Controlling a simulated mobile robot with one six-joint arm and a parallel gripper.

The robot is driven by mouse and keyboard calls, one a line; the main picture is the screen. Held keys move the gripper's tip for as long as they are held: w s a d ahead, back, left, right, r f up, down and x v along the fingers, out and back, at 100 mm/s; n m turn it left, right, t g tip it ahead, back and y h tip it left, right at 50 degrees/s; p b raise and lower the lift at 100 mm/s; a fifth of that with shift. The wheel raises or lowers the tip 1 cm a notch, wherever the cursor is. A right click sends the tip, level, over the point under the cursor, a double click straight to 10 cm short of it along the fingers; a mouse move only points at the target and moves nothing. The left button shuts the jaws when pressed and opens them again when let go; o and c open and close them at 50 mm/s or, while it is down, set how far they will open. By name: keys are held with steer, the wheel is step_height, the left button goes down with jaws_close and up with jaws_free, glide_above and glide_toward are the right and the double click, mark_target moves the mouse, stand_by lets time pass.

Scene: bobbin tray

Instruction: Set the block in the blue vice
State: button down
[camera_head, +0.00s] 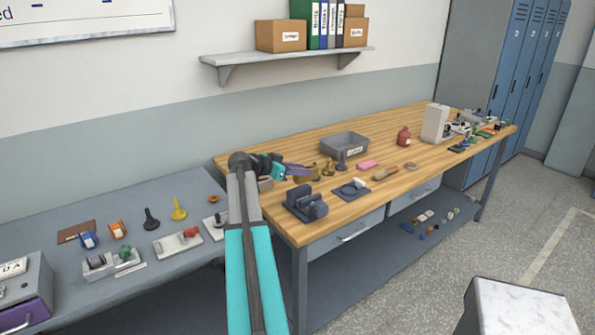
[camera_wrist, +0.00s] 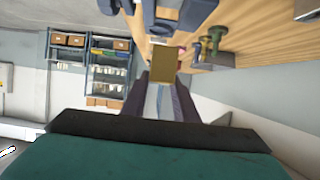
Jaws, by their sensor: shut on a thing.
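My gripper (camera_wrist: 163,84) is shut on a brass-coloured block (camera_wrist: 165,63), which sticks out beyond the fingertips in the wrist view. In the head view my gripper (camera_head: 297,170) is over the near left part of the wooden bench, with the block (camera_head: 311,174) at its tip. The block is held apart from the vice. The blue vice (camera_head: 304,205), dark blue-grey, stands at the bench's near left corner, in front of and below my gripper. A blue-grey body at the top of the wrist view may be this vice, but I cannot be sure.
A grey bin (camera_head: 345,145) stands behind. A blue plate with a white piece (camera_head: 352,188) lies right of the vice. A pink block (camera_head: 367,165), a brush (camera_head: 385,173) and a red bottle (camera_head: 404,137) are farther right. A grey table (camera_head: 130,212) with several small parts is left.

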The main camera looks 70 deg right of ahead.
mark_target(295, 179)
stand_by(0.4)
steer(key=shift+f, duration=2.1)
steer(key=shift+f+b, duration=1.9)
steer(key=shift+b, duration=0.2)
steer(key=shift+f, duration=0.15)
steer(key=c, duration=1.3)
jaws_free()
steer(key=shift+c, duration=0.2)
steer(key=shift+f, duration=0.2)
steer(key=b+v, duration=0.3)
steer(key=v, duration=1.1)
steer(key=shift+b, duration=0.3)
